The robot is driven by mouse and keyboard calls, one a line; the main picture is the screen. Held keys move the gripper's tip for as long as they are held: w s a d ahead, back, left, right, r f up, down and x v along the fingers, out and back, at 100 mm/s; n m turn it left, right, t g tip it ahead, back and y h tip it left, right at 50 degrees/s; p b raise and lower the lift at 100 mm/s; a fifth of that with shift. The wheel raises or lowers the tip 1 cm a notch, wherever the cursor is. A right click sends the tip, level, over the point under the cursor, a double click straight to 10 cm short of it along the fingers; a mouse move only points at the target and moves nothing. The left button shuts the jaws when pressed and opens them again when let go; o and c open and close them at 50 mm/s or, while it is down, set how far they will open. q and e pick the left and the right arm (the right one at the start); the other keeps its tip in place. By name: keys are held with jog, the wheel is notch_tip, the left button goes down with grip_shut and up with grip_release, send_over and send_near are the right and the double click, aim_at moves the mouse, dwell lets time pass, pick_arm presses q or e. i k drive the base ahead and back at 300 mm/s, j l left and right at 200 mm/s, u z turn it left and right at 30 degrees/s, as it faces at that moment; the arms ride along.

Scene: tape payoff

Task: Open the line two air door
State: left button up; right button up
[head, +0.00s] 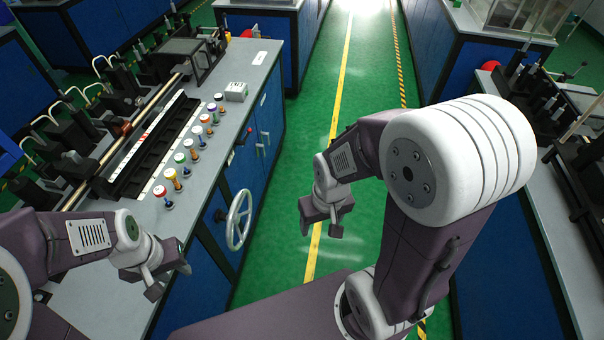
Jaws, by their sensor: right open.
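A blue cabinet (262,125) under the left bench has door fronts with small pale handles, and a red knob (229,158) near its top edge. A grey handwheel (239,220) sticks out from the lower front of this bench. No door here is plainly marked as line two; I cannot tell which one is the air door. My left gripper (172,279) is over the near end of the left bench, its fingers apart and empty. My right gripper (321,226) is open and empty above the aisle, to the right of the handwheel and not touching it.
Several colored knobs (188,160) stand in a row on the left bench, beside a long black tray (150,150) and a small white box (236,91). The green aisle floor (310,110) is clear ahead. Another equipment bench (500,200) stands at right.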

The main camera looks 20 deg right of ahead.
aim_at(245, 171)
jog(key=z, duration=0.15)
jog(key=i+l+u, duration=0.1)
jog(key=i+l, duration=0.35)
jog(key=i+l+u, duration=0.1)
jog(key=i+l, duration=0.35)
jog(key=i+l+u, duration=0.1)
jog(key=i+l, duration=0.35)
jog(key=l, duration=0.2)
jog(key=i+l+u, duration=0.1)
jog(key=i+l, duration=0.3)
jog(key=l, duration=0.2)
